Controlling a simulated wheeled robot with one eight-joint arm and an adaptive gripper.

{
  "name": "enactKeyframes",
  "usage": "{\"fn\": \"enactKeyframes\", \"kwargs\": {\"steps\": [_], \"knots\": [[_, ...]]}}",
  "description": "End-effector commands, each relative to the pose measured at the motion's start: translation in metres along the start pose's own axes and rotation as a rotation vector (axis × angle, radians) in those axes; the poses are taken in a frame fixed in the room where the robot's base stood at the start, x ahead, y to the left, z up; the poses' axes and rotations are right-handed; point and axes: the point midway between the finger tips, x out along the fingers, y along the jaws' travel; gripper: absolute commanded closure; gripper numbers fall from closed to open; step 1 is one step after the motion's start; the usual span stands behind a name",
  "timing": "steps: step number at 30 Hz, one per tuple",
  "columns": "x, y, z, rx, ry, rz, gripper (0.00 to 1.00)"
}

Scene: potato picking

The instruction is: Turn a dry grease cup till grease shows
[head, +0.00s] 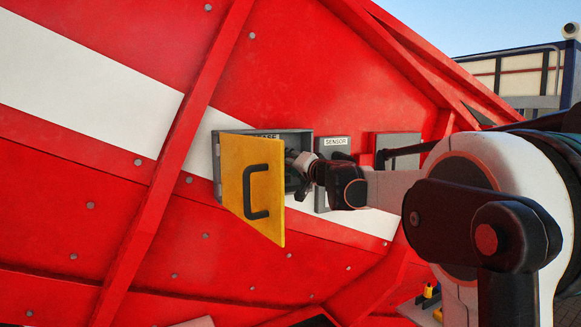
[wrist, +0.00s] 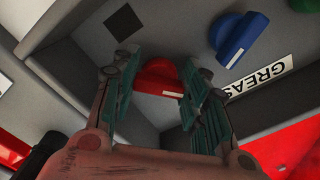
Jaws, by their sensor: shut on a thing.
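The grease box (head: 216,160) is a grey recess in the red machine wall, with its yellow door (head: 250,190) swung open. My gripper (head: 297,170) reaches into the box from the right in the head view; the door and box hide much of it. In the wrist view my gripper (wrist: 162,92) is shut on a red cup (wrist: 158,78) with a white mark, one finger on each side. A blue cup (wrist: 237,38) with a white mark sits beside it, apart from the fingers. No grease can be made out on the red cup.
A "GREASE" label (wrist: 262,76) lies upside down in the wrist view, near the blue cup. A dark square (wrist: 123,23) is on the box's back. A grey "SENSOR" box (head: 336,146) stands right of the grease box, close to my arm.

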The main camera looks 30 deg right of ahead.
Motion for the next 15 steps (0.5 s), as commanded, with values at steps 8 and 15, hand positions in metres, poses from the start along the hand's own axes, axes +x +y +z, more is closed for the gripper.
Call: {"fn": "enactKeyframes", "kwargs": {"steps": [8, 15], "knots": [[0.0001, -0.0004, 0.0011, 0.263, 0.000, 0.000, 0.83], [0.0000, -0.0019, 0.0004, 0.490, 0.000, 0.000, 0.83]]}}
